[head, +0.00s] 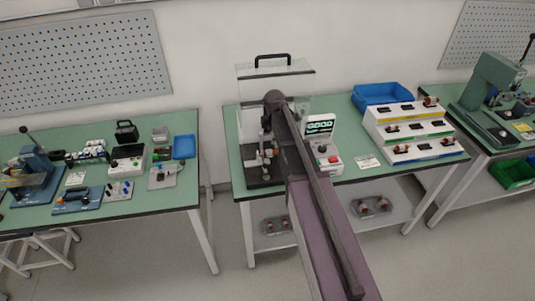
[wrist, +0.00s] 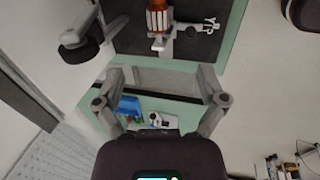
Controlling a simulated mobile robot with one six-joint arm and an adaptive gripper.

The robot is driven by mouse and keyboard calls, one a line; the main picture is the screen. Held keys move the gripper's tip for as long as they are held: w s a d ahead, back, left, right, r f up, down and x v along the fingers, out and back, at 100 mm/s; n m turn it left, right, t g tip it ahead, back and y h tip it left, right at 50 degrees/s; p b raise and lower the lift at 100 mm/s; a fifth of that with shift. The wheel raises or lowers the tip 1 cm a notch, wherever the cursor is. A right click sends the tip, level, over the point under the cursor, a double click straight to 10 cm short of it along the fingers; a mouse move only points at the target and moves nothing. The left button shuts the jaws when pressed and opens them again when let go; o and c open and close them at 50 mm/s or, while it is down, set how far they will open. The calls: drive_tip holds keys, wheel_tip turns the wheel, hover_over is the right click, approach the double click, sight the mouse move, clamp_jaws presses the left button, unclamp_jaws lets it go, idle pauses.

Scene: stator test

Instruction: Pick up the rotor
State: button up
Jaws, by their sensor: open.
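A copper-wound part that looks like the rotor (wrist: 157,18) sits in a pale metal holder on a dark plate (wrist: 190,47), at the top edge of the wrist view. In the head view, the tester's dark base (head: 264,179) stands on the middle bench, with small fittings partly hidden by my arm. My gripper (wrist: 162,76) has its two fingers spread wide with nothing between them. The copper-wound part lies beyond the fingertips, apart from them. My gripper's fingers cannot be made out in the head view.
A clear guard with a black handle (head: 272,60) rises behind the tester. A display box (head: 320,128) stands right of my arm. A white stepped rack (head: 408,132) holds small copper-coloured parts, with a blue bin (head: 384,94) behind. The left bench (head: 150,205) is crowded with equipment.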

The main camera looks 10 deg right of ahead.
sight(270, 151)
drive_tip(key=b+x, duration=0.8)
drive_tip(key=shift+f, duration=0.3)
idle(0.4)
idle(0.4)
drive_tip(key=shift+b+x, duration=2.65)
drive_tip(key=shift+b, duration=0.05)
drive_tip(key=shift+w+d, duration=0.1)
drive_tip(key=shift+w, duration=0.05)
clamp_jaws()
